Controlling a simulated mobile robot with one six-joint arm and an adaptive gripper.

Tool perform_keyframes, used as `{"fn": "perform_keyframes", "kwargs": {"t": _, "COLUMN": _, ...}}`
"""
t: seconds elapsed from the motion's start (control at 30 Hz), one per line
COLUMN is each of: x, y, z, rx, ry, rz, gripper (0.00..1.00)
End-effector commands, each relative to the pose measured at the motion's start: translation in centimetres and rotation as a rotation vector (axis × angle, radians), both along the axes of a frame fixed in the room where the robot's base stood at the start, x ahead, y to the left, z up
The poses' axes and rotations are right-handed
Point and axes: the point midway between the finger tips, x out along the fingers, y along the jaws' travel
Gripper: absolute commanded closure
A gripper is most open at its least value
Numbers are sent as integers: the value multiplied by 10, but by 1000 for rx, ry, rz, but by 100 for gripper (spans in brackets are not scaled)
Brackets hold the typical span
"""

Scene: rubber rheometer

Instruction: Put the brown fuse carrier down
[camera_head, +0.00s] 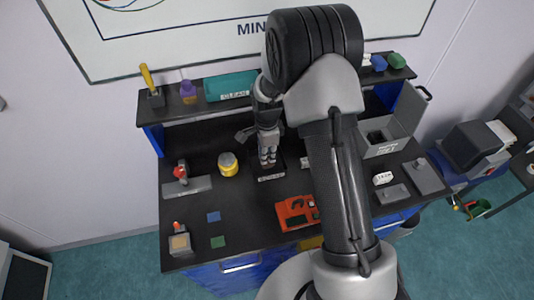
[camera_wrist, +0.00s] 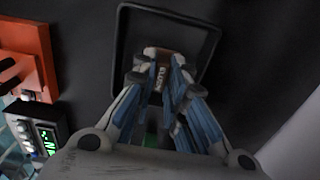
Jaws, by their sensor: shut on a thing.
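My gripper (camera_head: 267,158) is over the middle of the dark bench, low, pointing down. In the wrist view my gripper (camera_wrist: 160,68) has its fingers closed together on a small brownish piece with a pale label, the fuse carrier (camera_wrist: 156,52). Only its end shows between the fingertips; the rest is hidden. It lies within the outline of a dark square tray with a raised rim (camera_wrist: 121,38). I cannot tell whether the carrier touches the tray floor. In the head view the carrier is hidden by the gripper, and the tray's pale label (camera_head: 271,178) shows just in front.
An orange-red holder (camera_head: 296,211) lies in front of the tray. A yellow round container (camera_head: 228,164) and a grey device with a red knob (camera_head: 183,182) stand to the left. A grey open box (camera_head: 390,132) stands at right. A raised shelf (camera_head: 170,116) runs behind.

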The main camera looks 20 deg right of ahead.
Motion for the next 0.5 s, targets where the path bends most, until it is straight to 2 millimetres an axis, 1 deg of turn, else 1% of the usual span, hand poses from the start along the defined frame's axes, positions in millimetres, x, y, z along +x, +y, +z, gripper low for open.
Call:
{"fn": "perform_keyframes", "kwargs": {"t": 0.17, "x": 1, "y": 0, "z": 1, "rx": 0, "ry": -2, "rz": 0, "gripper": 100}}
{"fn": "perform_keyframes", "kwargs": {"t": 0.33, "x": 1, "y": 0, "z": -4, "rx": 0, "ry": -2, "rz": 0, "gripper": 100}}
{"fn": "perform_keyframes", "kwargs": {"t": 0.37, "x": 1, "y": 0, "z": -3, "rx": 0, "ry": -2, "rz": 0, "gripper": 85}}
{"fn": "perform_keyframes", "kwargs": {"t": 0.5, "x": 1, "y": 0, "z": -2, "rx": 0, "ry": -2, "rz": 0, "gripper": 76}}
